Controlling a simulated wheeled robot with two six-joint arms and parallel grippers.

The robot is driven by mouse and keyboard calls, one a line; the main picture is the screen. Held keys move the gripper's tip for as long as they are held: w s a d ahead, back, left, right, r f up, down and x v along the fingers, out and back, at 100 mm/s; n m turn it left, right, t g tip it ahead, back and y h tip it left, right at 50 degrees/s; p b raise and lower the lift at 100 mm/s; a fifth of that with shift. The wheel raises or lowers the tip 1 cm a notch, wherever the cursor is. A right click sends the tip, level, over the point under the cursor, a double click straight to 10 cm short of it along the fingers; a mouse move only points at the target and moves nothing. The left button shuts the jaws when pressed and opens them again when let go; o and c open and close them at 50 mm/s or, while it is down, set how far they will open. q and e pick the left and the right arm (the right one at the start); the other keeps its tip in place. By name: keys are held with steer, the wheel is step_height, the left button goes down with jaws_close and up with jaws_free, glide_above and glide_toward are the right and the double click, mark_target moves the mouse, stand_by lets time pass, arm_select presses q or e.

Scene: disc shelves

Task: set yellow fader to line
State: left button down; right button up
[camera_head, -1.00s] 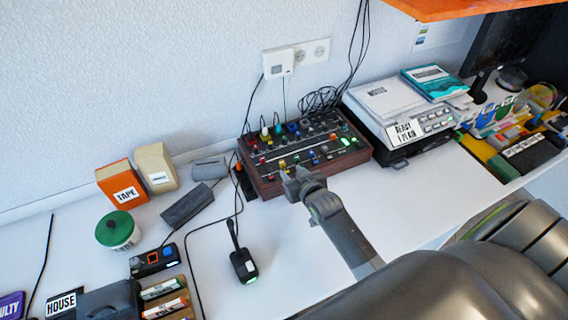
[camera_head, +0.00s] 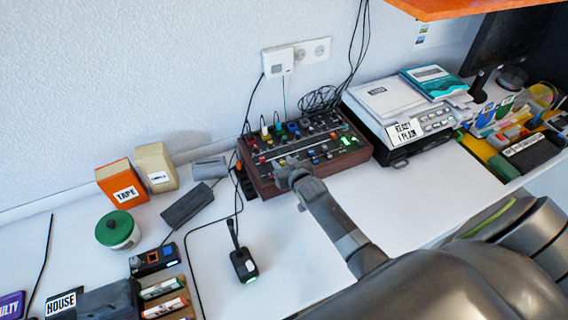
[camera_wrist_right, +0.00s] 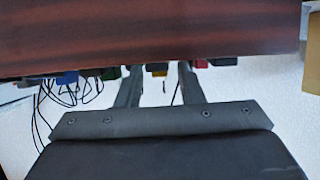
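The mixer (camera_head: 310,171) is a wooden-sided box with a dark panel of coloured knobs and fader caps, standing against the wall. My right gripper (camera_head: 285,172) is at its front edge, left of the middle. The fingers are apart and hold nothing. The mixer's wooden front (camera_wrist_right: 150,35) hides the panel and any line there. My left gripper is in neither view.
A stacked white device (camera_head: 408,118) stands right of the mixer. A small black microphone (camera_head: 243,264) stands on the table in front, left of my arm. Cables run beside the mixer. Orange (camera_head: 122,182) and beige boxes are at the left. The white tabletop is clear right of my arm.

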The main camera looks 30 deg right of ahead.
mark_target(279, 155)
jaws_close()
steer(key=w+b, duration=0.1)
steer(key=w, duration=0.2)
steer(key=shift+b, duration=0.4)
steer(key=shift+w+d, duration=0.1)
steer(key=shift+w, duration=0.45)
steer(key=shift+o, duration=0.6)
jaws_free()
steer(key=shift+s, duration=0.1)
